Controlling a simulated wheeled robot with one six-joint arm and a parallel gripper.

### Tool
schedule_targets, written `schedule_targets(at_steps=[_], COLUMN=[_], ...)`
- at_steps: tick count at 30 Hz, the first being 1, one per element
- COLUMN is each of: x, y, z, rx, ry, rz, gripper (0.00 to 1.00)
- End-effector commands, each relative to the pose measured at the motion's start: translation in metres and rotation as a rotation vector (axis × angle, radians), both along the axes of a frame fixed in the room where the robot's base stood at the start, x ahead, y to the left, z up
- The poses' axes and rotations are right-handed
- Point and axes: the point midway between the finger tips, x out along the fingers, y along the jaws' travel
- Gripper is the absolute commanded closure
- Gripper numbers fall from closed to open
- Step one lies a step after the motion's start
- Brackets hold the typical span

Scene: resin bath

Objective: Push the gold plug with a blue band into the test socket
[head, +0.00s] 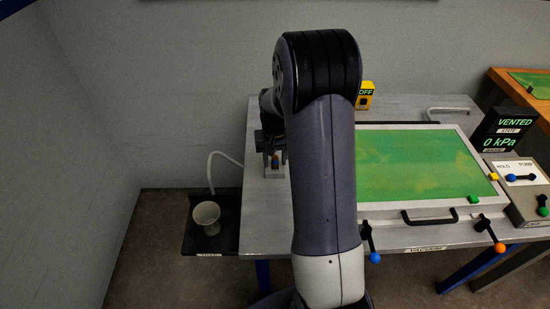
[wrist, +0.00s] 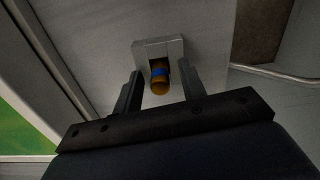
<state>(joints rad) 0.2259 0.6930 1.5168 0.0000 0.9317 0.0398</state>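The gold plug with a blue band (wrist: 160,78) shows in the wrist view between my fingers, at the opening of a grey block that looks like the test socket (wrist: 146,50). How deep it sits in the block I cannot tell. My gripper (wrist: 159,72) is open, with a finger on each side of the plug and a visible gap on both sides. In the head view the grey block (head: 275,173) stands on the bench left of my arm, with my gripper (head: 273,147) over it partly hiding the plug.
A green-topped chamber (head: 420,165) with clamps and a black handle fills the bench's right side. A pale cup (head: 207,215) stands on a black side shelf (head: 225,240). A yellow OFF box (head: 366,95) is behind my arm. A display (head: 505,132) reads VENTED, 0 kPa.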

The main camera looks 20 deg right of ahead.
Motion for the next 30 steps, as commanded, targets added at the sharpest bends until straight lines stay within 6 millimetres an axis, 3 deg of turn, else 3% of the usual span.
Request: schedule_targets(at_steps=[8, 21, 30], x=[0.001, 0.001, 0.000], y=[0.000, 0.000, 0.000], z=[0.018, 0.106, 0.124], rx=[-0.001, -0.001, 0.000], ry=[-0.004, -0.004, 0.000], rz=[0.000, 0.000, 0.000], gripper=[0.61, 0.61, 0.61])
